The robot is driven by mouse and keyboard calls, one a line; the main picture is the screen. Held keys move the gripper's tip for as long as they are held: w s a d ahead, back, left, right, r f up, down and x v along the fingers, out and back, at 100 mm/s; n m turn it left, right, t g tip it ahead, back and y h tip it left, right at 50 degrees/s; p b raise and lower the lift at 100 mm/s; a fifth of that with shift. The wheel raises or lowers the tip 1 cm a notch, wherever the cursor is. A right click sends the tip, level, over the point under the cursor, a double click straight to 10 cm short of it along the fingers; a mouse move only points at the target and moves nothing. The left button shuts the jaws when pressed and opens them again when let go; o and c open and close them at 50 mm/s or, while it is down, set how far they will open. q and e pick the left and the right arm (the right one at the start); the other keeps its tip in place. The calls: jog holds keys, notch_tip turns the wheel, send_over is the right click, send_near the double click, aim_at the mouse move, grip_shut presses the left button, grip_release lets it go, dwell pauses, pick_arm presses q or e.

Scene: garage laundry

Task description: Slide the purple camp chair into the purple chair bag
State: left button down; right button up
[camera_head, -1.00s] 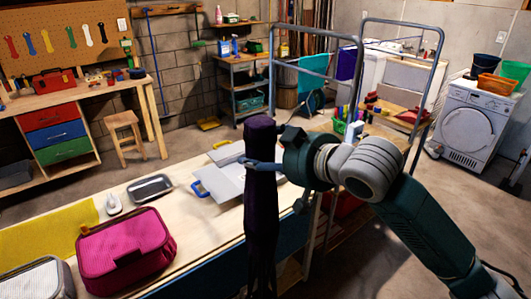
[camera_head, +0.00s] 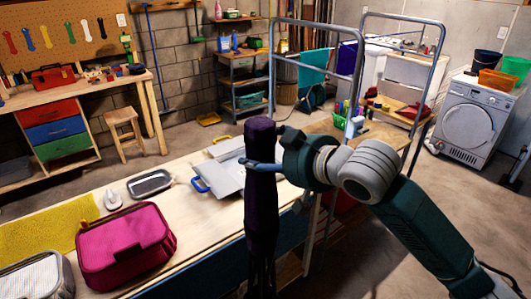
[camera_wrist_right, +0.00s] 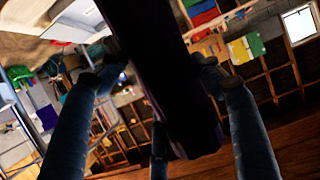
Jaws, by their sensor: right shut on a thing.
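A long dark purple bundle, which looks like the folded purple camp chair (camera_head: 262,205), stands upright in front of me in the head view. My right gripper (camera_head: 263,165) is shut around its upper part, coming from the right. In the right wrist view the bundle (camera_wrist_right: 172,75) runs dark and tilted between the fingers of my right gripper (camera_wrist_right: 158,68). Its lower end is in shadow in the head view. I cannot make out a separate purple chair bag. My left gripper is not in view.
A long wooden table (camera_head: 170,225) lies behind and left of the bundle, with a magenta case (camera_head: 125,245), a grey tray (camera_head: 150,183) and a blue-handled grey item (camera_head: 222,176). A metal-framed cart (camera_head: 318,85) stands behind my right arm. Floor shows clear at right.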

jog(key=shift+r, duration=0.2)
jog(key=shift+f+b, duration=0.65)
jog(key=shift+f, duration=0.7)
dwell(0.4)
jog(key=shift+f+b, duration=0.55)
jog(key=shift+f, duration=1.05)
